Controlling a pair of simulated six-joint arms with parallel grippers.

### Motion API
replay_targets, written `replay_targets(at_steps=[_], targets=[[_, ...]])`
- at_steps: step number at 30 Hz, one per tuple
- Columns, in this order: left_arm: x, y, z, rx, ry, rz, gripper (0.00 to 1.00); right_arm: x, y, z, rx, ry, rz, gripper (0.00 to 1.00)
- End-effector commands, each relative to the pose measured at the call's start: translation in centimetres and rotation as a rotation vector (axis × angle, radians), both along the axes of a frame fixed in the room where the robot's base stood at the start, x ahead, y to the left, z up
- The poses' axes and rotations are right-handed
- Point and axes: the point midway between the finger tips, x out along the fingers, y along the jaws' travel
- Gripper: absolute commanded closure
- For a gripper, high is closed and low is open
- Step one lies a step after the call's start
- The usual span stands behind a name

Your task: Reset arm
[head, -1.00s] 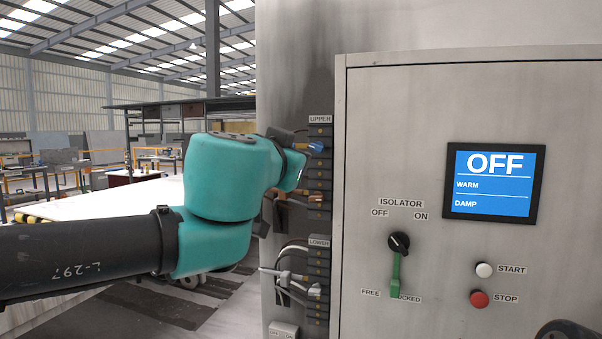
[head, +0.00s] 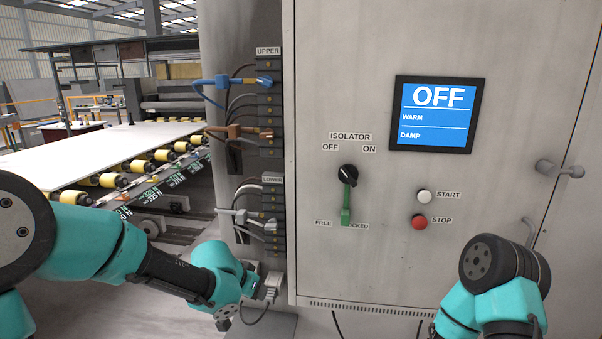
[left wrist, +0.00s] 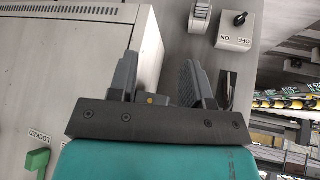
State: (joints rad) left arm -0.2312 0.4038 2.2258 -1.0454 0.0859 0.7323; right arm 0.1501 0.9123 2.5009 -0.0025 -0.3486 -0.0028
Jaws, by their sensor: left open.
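My left arm reaches in low from the left in the head view. Its wrist hangs beside the cabinet's lower left corner, below the lower terminal strip (head: 272,225). In the left wrist view my left gripper (left wrist: 160,85) is open, its two dark fingers apart and nothing clearly held between them. A small box with an ON/OFF switch (left wrist: 237,30) and a grey ribbed part (left wrist: 200,17) lie beyond the fingers. My right arm shows at the lower right of the head view; its gripper is out of view.
The cabinet carries a screen reading OFF, WARM, DAMP (head: 435,114), an isolator knob (head: 347,174), a green lever (head: 346,205), and start (head: 424,196) and stop (head: 419,222) buttons. Blue (head: 222,82), orange (head: 235,131) and white (head: 238,215) cable connectors sit at the strips. A door handle (head: 560,169) sticks out right.

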Motion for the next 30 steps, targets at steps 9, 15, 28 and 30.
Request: replay_targets(at_steps=[9, 15, 28, 30], targets=[[-7.1, 4.2, -17.6, -0.135, 0.308, 0.146, 0.55, 0.0, 0.0, 0.0, 0.000, 0.000, 0.000, 1.00], [-14.5, 7.1, -26.5, -0.175, 0.461, 0.303, 0.55, 0.0, 0.0, 0.0, 0.000, 0.000, 0.000, 1.00], [-23.5, 9.9, -32.9, -0.141, 0.591, 0.480, 0.55, 0.0, 0.0, 0.0, 0.000, 0.000, 0.000, 1.00], [-23.4, 9.9, -32.8, -0.141, 0.590, 0.480, 0.55, 0.0, 0.0, 0.0, 0.000, 0.000, 0.000, 1.00]])
